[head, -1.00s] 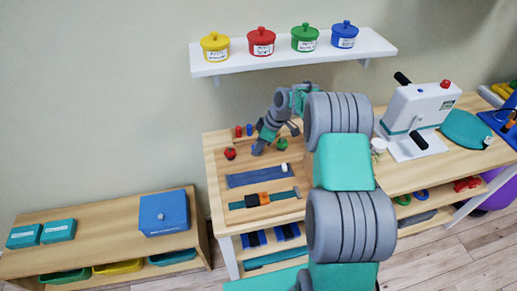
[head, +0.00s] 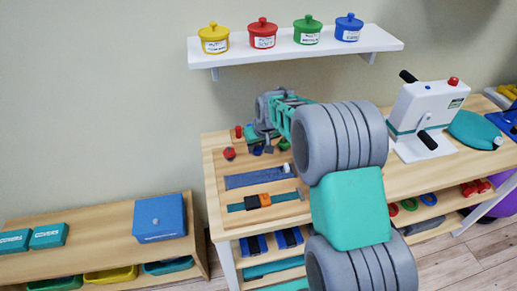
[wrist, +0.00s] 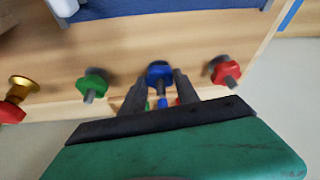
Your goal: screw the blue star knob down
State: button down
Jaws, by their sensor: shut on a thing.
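The blue star knob (wrist: 158,74) shows in the wrist view between my two dark fingers. My gripper (wrist: 160,88) is shut on it. The knob's threaded part and how far it is screwed down cannot be made out. In the head view my gripper (head: 262,148) points down at the back of the wooden board on the table, and my arm hides part of that area.
A green knob (wrist: 92,84) and a red knob (wrist: 226,72) stand close on either side in the wrist view. A gold knob (wrist: 21,88) is farther left. In the head view, blue and teal strips lie on the wooden board (head: 215,190).

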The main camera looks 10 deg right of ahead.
jog(key=m, duration=0.2)
jog(key=m+h+b, duration=0.1)
jog(key=m, duration=0.1)
jog(key=m+h+b, duration=0.1)
jog(key=m, duration=0.1)
jog(key=shift+w+a+r, duration=0.1)
jog(key=shift+w+a, duration=0.05)
jog(key=shift+a, duration=0.1)
jog(key=m+h, duration=0.1)
jog(key=m, duration=0.1)
jog(key=m+g+h, duration=0.1)
jog(key=m, duration=0.2)
jog(key=shift+w+a+r+b, duration=0.1)
jog(key=shift+r+b, duration=0.05)
jog(key=shift+b, duration=0.15)
jog(key=shift+r+m, duration=0.1)
jog(key=shift+m, duration=0.3)
jog(key=c, duration=1.3)
grip_release()
jog(key=o, duration=0.4)
jog(key=shift+f, duration=0.2)
jog(key=v, duration=0.8)
